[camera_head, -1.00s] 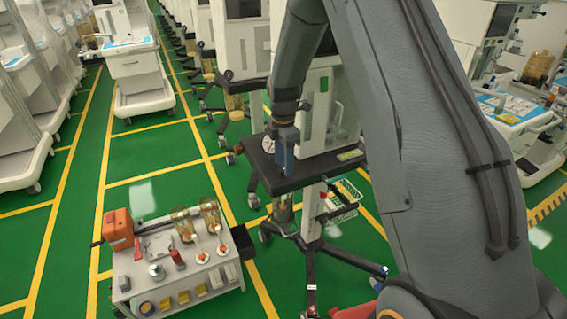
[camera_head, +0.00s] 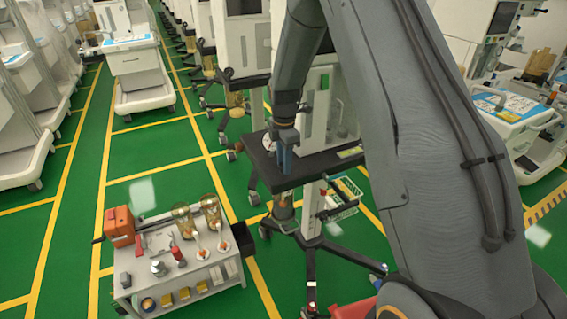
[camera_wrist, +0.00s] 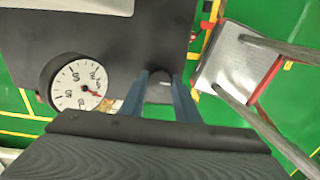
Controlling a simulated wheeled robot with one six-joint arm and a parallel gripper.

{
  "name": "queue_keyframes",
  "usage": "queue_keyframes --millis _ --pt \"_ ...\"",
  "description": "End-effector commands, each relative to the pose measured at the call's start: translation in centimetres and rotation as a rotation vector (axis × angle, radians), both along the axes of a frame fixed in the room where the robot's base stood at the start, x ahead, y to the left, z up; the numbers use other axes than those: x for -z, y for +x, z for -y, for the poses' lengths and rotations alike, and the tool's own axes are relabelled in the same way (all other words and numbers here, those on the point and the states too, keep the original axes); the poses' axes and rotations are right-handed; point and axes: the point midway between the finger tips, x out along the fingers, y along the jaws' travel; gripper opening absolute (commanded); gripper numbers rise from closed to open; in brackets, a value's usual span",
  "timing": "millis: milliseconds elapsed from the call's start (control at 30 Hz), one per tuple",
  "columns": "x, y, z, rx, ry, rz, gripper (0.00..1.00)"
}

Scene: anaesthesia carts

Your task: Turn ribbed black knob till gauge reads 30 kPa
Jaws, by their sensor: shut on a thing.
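The white round gauge (camera_wrist: 78,84) with a black rim is at the left in the wrist view. Its red-tipped needle points towards the lower right of the picture; the dial looks turned over, and I cannot read an exact value. My gripper (camera_wrist: 161,92) has its two blue fingers either side of the dark knob (camera_wrist: 160,77), shut on it. Most of the knob is hidden between the fingers, and its ribs do not show clearly. In the head view my gripper (camera_head: 285,157) points down at the black shelf (camera_head: 318,168), right beside the gauge (camera_head: 268,142).
A grey tool cart (camera_head: 213,262) with an orange box (camera_head: 119,226) and amber jars stands at the lower left. White anaesthesia machines line both sides.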

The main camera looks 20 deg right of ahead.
Motion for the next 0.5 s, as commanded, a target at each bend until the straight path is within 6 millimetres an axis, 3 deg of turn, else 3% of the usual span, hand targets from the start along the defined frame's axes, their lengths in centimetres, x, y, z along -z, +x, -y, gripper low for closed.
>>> queue_keyframes --millis 500 --pt "0.05 0.0 0.01 0.358 0.0 -0.001 0.07"
